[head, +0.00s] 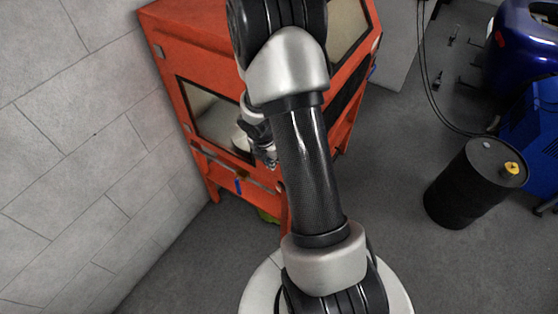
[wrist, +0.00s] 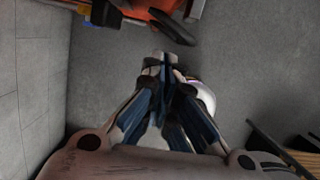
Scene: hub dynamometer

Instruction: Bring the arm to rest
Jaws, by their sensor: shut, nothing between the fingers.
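My arm rises through the middle of the head view, folded in front of an orange cabinet (head: 205,35) with windows. My gripper (head: 268,158) shows only in part there, left of my forearm and in front of the cabinet. In the wrist view my gripper (wrist: 166,62) points down over the grey floor. Its fingers are together and hold nothing. Part of the gripper is hidden behind my arm in the head view.
A black drum (head: 475,185) with a yellow cap stands at the right. A blue machine (head: 525,45) and cables are behind it. A grey block wall (head: 80,150) runs along the left. The floor (head: 400,260) between my arm and the drum is clear.

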